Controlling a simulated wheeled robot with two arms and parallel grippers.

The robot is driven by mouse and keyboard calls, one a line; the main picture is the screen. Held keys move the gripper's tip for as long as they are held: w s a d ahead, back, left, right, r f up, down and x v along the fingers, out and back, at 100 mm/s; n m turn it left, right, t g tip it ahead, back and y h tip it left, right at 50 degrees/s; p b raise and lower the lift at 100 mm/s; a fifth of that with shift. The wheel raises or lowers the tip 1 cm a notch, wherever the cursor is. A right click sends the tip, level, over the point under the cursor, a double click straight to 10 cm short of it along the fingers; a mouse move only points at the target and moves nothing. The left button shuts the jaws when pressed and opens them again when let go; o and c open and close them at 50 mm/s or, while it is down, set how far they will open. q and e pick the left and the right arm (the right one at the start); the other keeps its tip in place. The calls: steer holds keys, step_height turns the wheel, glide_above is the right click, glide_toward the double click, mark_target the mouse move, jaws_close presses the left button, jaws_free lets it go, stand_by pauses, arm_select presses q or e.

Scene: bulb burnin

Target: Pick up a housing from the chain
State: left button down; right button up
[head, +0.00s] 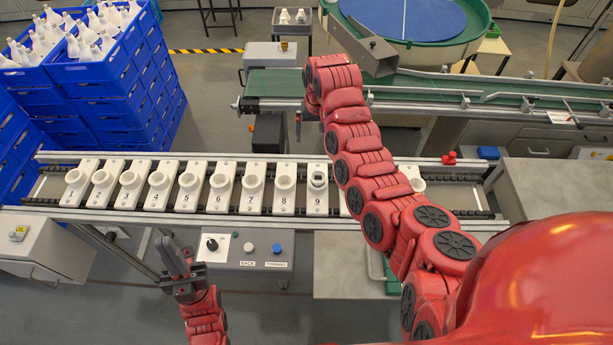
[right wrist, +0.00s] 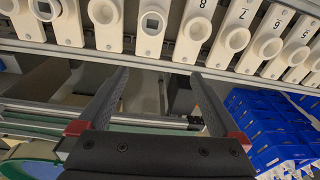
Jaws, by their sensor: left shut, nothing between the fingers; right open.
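White numbered housings, each a plate with a round collar, sit in a row on the chain (head: 475,214). Housing 9 (head: 318,200) has a dark square opening in its collar; it also shows in the right wrist view (right wrist: 151,24). Housing 8 (head: 284,200) is beside it. My right arm covers part of the row just right of 9. My right gripper (right wrist: 160,76) is open and empty, with the housings beyond its fingertips at the top of the right wrist view; the arm hides its fingers in the head view. My left gripper (head: 173,243) is shut and empty in front of the chain.
A control panel (head: 245,249) with a knob and buttons is in front of the chain. Blue crates (head: 100,75) with white bulbs stand at the back left. A green belt (head: 275,83) and a round blue table (head: 405,15) are behind. A red knob (head: 449,159) sits on the chain's far rail.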

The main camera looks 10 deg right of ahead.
steer(key=s+r, duration=0.1)
steer(key=g+b, duration=0.1)
steer(key=b, duration=0.1)
glide_above(318, 173)
steer(key=s+a, duration=0.1)
step_height(318, 173, down, 12)
steer(key=r, duration=0.1)
steer(key=shift+s+d+f+p, duration=0.1)
steer(key=shift+s+f+p, duration=0.05)
steer(key=shift+f+p, duration=0.45)
steer(key=f, duration=0.3)
steer(key=shift+s+d+p, duration=0.1)
steer(key=shift+d+p, duration=0.15)
steer(key=shift+p, duration=0.1)
steer(key=shift+f, duration=0.8)
steer(key=shift+c, duration=0.3)
steer(key=c, duration=1.4)
steer(key=shift+o, duration=0.2)
steer(key=shift+r, duration=0.15)
